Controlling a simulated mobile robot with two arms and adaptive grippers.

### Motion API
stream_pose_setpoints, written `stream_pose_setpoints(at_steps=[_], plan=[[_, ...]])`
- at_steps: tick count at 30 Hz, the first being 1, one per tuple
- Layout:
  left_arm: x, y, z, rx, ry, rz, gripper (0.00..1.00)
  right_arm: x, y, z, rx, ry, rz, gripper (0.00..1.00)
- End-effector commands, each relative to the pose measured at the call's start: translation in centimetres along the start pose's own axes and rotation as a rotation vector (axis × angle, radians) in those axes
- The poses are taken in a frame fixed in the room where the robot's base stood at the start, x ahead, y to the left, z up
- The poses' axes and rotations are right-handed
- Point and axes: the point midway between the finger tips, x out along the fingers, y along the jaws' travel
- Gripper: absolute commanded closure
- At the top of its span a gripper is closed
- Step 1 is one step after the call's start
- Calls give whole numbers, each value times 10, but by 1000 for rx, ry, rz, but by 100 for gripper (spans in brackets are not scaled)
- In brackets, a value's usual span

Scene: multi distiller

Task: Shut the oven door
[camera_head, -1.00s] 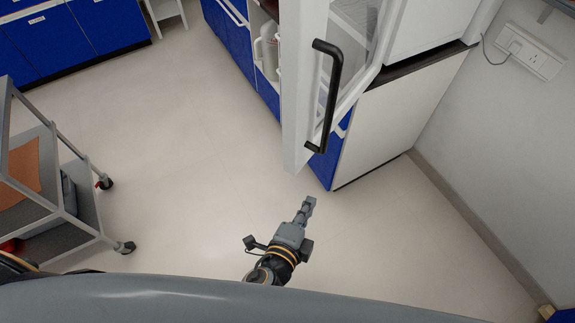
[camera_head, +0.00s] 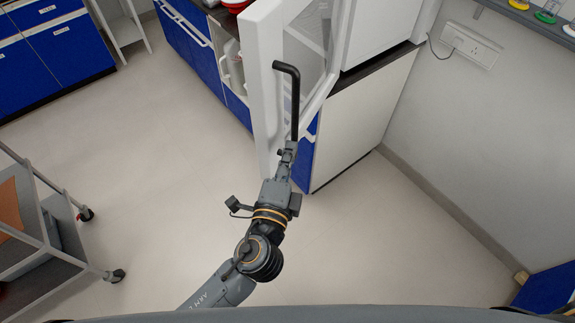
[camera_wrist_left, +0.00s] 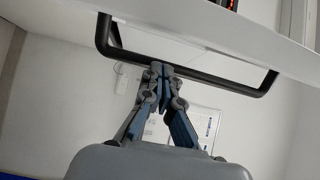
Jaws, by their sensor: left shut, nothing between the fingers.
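The oven door (camera_head: 264,85) is white with a window and stands open, swung out from the white oven (camera_head: 372,35). Its black bar handle (camera_head: 289,85) faces me. My left gripper (camera_head: 288,148) is at the lower end of the handle in the head view, its fingers shut and empty. In the left wrist view, the closed fingertips (camera_wrist_left: 160,70) overlap the middle of the handle (camera_wrist_left: 215,73), with the white door edge (camera_wrist_left: 240,30) above. I cannot tell whether they touch. My right gripper is not in view.
Blue cabinets (camera_head: 50,45) line the back left. A grey trolley (camera_head: 60,235) stands at the left. A white panel (camera_head: 360,120) is below the oven, and a wall with a socket (camera_head: 470,45) is at the right. The floor between is clear.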

Motion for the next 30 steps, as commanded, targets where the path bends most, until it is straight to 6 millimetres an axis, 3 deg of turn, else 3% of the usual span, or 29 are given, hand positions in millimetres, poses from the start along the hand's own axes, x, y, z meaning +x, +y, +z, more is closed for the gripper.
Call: stream_pose_setpoints(at_steps=[6, 23, 30], plan=[[4, 0, 26, 3, -1, 3, 100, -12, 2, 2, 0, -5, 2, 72], [6, 2, 34, 4, 8, 2, 100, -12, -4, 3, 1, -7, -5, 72], [14, 2, 67, 10, 68, 0, 100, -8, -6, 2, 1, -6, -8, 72]])
